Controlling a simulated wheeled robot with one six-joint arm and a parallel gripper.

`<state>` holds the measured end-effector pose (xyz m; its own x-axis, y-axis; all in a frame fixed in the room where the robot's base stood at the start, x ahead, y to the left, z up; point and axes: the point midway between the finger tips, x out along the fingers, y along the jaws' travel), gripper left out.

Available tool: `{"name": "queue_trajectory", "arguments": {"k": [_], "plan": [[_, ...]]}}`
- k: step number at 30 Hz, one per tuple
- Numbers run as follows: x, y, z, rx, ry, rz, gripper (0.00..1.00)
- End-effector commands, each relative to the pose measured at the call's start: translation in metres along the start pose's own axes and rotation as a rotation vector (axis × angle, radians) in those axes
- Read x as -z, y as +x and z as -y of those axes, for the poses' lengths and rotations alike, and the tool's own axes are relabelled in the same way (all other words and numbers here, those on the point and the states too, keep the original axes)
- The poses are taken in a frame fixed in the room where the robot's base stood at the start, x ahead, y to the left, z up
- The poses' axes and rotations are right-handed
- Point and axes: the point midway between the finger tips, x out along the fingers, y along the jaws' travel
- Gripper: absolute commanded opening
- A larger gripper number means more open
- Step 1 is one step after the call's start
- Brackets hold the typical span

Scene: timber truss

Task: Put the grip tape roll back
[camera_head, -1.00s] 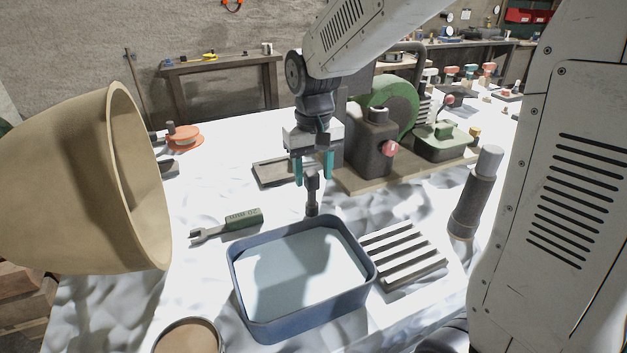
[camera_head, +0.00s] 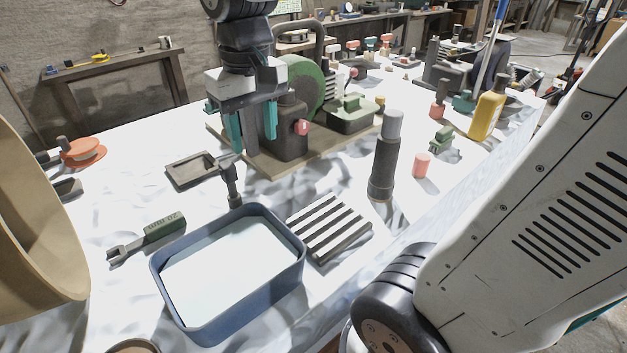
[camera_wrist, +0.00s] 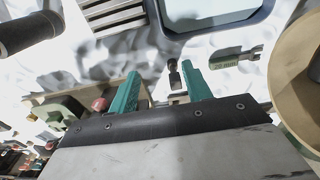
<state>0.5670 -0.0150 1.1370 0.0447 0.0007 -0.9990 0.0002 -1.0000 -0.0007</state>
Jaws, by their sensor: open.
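My gripper (camera_head: 253,140) hangs with its teal fingers pointing down and apart, with nothing between them. It is over the bench, just in front of the green-wheeled machine and behind the blue tray. Its fingers also show in the wrist view (camera_wrist: 160,90). No thing can be surely told as the grip tape roll. A small pink cylinder (camera_head: 422,165) stands on the white bench at the right, well away from my gripper. A flat orange round thing (camera_head: 82,151) lies at the far left, also apart from it.
A blue tray (camera_head: 157,280) sits in front, with a slatted block (camera_head: 330,226) at its right. A dark upright tool (camera_head: 232,185) stands behind it. A tall dark cylinder (camera_head: 384,160), a wrench (camera_head: 148,238), a yellow bottle (camera_head: 487,114) and a beige cone (camera_head: 40,230) stand or lie around.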

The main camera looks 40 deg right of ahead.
Motion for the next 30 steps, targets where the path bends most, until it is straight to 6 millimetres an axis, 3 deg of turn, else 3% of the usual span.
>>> {"name": "queue_trajectory", "arguments": {"k": [1, 6, 12, 17, 30], "plan": [[-0.027, -0.002, -0.004, 0.000, 0.002, -0.017, 0.49], [-0.096, 0.010, -0.011, -0.002, 0.003, -0.048, 0.49], [-0.140, 0.027, -0.015, -0.004, 0.003, -0.067, 0.49], [-0.149, 0.031, -0.016, -0.004, 0.002, -0.070, 0.49], [-0.148, 0.031, -0.016, -0.004, 0.002, -0.070, 0.49]]}}
